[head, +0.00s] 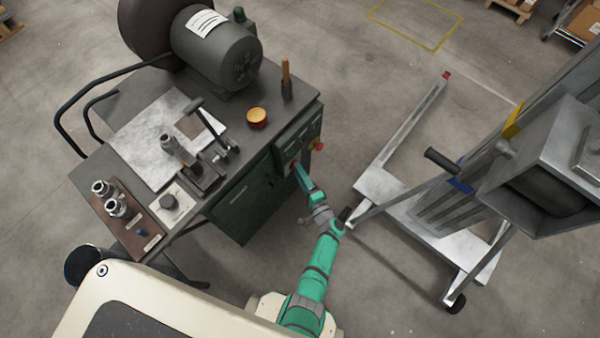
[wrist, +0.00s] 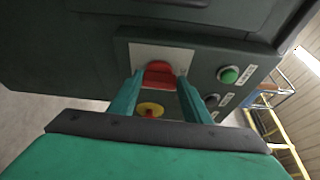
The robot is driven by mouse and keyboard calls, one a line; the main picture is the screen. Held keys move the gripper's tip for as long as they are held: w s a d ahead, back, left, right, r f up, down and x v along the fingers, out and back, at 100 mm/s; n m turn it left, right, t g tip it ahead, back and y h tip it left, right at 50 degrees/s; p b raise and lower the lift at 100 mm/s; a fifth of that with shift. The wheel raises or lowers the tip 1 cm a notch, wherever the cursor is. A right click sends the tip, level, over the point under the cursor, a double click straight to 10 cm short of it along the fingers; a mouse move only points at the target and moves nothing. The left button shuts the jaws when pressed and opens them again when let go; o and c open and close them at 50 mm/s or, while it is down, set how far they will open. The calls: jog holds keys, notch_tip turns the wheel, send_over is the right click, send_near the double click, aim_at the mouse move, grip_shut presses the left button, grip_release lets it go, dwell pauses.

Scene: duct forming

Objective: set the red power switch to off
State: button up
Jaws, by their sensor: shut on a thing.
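The red power switch (wrist: 159,72) sits on a pale plate (wrist: 145,52) on the front of a dark green control box. In the wrist view my gripper (wrist: 160,82) has its two teal fingers on either side of the switch, shut on it. The fingers hide the switch's sides, and its exact angle is hard to read. In the head view my gripper (head: 297,167) reaches the front of the machine cabinet (head: 245,205), where the switch is mostly hidden.
A green button (wrist: 229,74) and a dark button (wrist: 212,100) lie right of the switch. A yellow disc with a red centre (wrist: 150,110) shows between the fingers. In the head view, a grey wheeled lift (head: 430,225) stands right of my arm, with floor between.

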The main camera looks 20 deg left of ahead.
jog(key=shift+f+n, duration=0.1)
jog(key=shift+n, duration=0.2)
dwell(0.4)
jog(key=o, duration=1)
jog(key=shift+o, duration=0.2)
jog(key=v, duration=1.1)
jog(key=shift+f, duration=0.1)
